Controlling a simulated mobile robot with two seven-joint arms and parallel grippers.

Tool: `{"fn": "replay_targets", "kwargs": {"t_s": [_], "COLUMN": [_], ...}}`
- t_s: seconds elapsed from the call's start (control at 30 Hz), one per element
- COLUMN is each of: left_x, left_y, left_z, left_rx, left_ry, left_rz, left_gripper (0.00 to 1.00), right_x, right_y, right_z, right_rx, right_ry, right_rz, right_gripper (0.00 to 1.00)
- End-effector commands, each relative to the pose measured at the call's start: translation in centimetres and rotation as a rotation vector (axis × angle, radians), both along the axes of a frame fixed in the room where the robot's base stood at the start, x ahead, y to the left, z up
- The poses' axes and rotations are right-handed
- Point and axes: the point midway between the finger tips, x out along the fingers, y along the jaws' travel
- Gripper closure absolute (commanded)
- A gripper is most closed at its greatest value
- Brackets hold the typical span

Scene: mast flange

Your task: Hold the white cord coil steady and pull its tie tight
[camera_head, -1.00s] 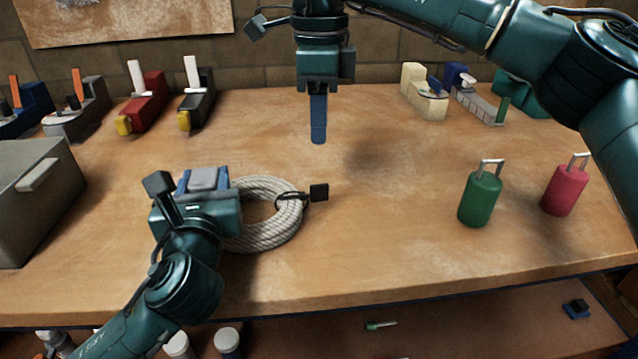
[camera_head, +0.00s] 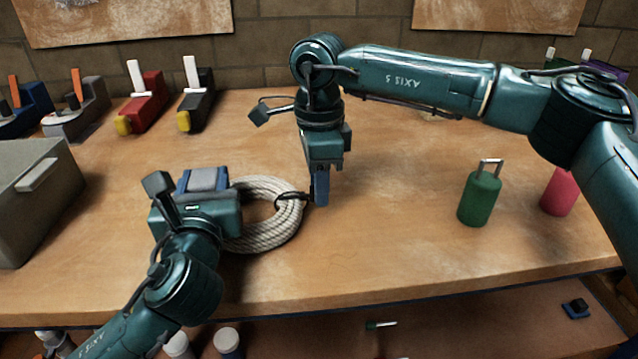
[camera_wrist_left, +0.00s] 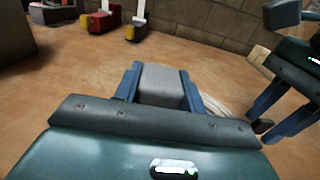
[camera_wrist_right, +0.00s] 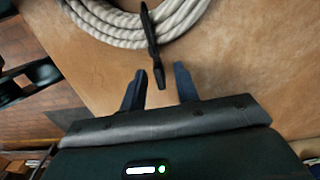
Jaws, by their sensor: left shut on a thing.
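The white cord coil (camera_head: 270,240) lies flat on the bench, its left part hidden by my left gripper (camera_head: 203,178). It peeks out in the left wrist view (camera_wrist_left: 214,104). My left gripper is shut on a grey block (camera_wrist_left: 162,85) at the coil's left side; whether the block touches the cord is unclear. The black tie (camera_wrist_right: 149,30) wraps the coil's right side, its tail pointing outward. My right gripper (camera_head: 320,198) points down beside the coil, fingers open. In the right wrist view the tail's end (camera_wrist_right: 158,77) lies between the fingers, apart from both.
A green canister (camera_head: 480,197) and a red one (camera_head: 559,192) stand at the right. A grey box (camera_head: 40,200) is at the left. Several toy-boat-like items, including a red one (camera_head: 145,100), line the back left. The front bench edge and a lower shelf (camera_head: 450,335) lie below.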

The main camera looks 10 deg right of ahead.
Motion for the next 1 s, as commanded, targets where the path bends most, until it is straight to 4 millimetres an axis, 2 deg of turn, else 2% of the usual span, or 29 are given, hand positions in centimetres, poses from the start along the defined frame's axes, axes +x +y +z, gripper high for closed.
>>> {"fn": "replay_targets", "kwargs": {"t_s": [0.1,0.37,0.73,1.0], "left_x": [0.00,0.01,0.00,0.00], "left_y": [0.00,0.00,-0.01,-0.01], "left_z": [-0.07,-0.07,-0.07,-0.07], "left_rx": [0.001,0.001,0.000,0.000], "left_ry": [0.002,0.002,0.002,0.002], "left_rz": [0.000,0.000,0.000,0.000], "left_gripper": [0.90,0.90,0.90,0.90], "right_x": [-0.02,-0.02,-0.01,-0.01], "right_y": [-0.03,-0.02,-0.01,0.00], "right_z": [-0.59,-0.68,-0.64,-0.62], "right_rx": [0.000,0.000,0.000,0.000], "right_ry": [0.000,0.000,0.000,0.000], "right_rz": [0.000,0.000,0.000,0.000], "right_gripper": [0.69,0.69,0.99,1.00]}}
